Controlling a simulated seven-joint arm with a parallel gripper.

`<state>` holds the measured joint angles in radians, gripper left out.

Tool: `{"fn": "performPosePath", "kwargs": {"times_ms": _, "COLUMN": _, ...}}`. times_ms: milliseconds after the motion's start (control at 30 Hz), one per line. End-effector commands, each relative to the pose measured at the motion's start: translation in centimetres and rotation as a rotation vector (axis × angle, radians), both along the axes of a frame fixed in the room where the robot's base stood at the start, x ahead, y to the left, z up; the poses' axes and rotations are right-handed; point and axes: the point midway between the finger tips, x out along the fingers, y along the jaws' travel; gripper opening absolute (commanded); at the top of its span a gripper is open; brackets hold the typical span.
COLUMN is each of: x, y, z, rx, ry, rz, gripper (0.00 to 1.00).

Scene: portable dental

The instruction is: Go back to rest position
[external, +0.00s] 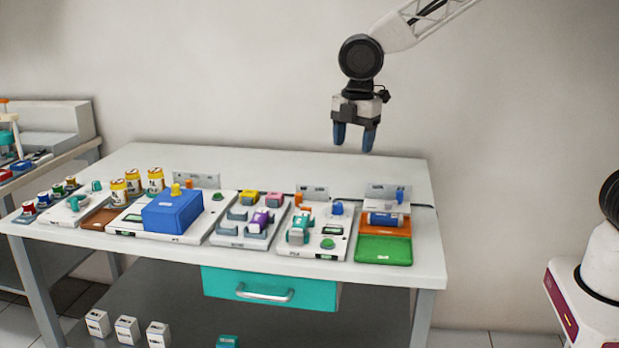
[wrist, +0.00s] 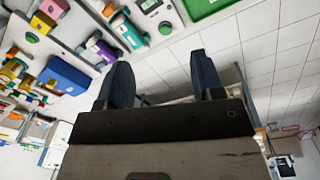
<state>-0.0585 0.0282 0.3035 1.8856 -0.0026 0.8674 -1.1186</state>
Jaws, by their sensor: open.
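My gripper (external: 354,138) hangs above the back right part of the white table (external: 290,166), well clear of everything on it. Its two dark blue fingers point down, apart, with nothing between them. In the wrist view the same open fingers (wrist: 160,85) show with an empty gap, and the table items lie beyond them at the upper left.
On the table stand a blue box (external: 172,212), several yellow jars (external: 133,180), device panels (external: 318,230), an orange tray (external: 385,228) and a green tray (external: 383,250). A teal drawer (external: 268,289) is shut below. The air around my gripper is free.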

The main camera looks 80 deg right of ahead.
Motion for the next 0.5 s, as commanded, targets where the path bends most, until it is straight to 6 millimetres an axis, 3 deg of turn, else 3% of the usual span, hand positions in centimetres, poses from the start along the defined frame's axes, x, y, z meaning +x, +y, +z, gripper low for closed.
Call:
{"fn": "performPosePath", "kwargs": {"times_ms": 100, "x": -2.9, "y": -0.5, "z": 2.2, "rx": 0.006, "ry": -0.016, "rz": -0.084, "gripper": 0.61}}
{"fn": "performPosePath", "kwargs": {"times_ms": 500, "x": -12.7, "y": -2.0, "z": 7.2, "rx": 0.031, "ry": -0.058, "rz": -0.374, "gripper": 0.61}}
